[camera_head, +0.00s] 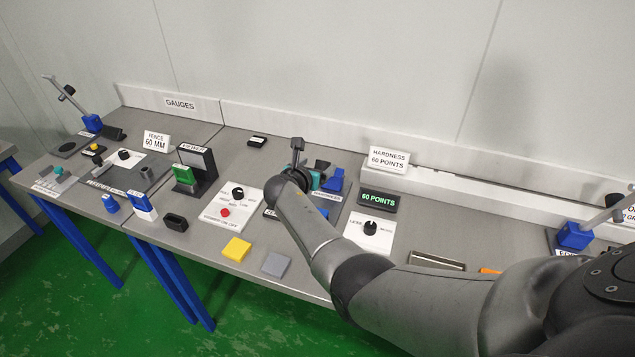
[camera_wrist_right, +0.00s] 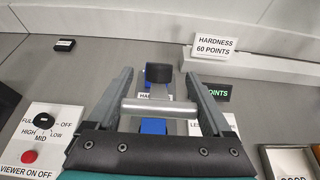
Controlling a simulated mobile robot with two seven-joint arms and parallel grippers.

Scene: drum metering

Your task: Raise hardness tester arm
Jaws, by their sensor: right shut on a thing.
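The hardness tester (camera_head: 335,180) is blue and stands on a dark base plate behind a hardness label, partly hidden by my right arm. In the right wrist view its blue body (camera_wrist_right: 153,126) and a dark block show between my fingers. My right gripper (camera_wrist_right: 160,100) is shut on a pale grey bar (camera_wrist_right: 160,108) that spans between its two fingers; it looks like the tester arm's handle. In the head view the right gripper (camera_head: 297,165) is at the tester's left side, mostly covered by my wrist. My left gripper is not in view.
A "HARDNESS 60 POINTS" sign (camera_head: 388,160) stands at the back. A green-lit "60 POINTS" display (camera_head: 378,200) and a dial panel (camera_head: 370,230) are to the right. A viewer control panel (camera_head: 229,208) is left. Yellow (camera_head: 236,249) and grey (camera_head: 276,265) blocks lie in front.

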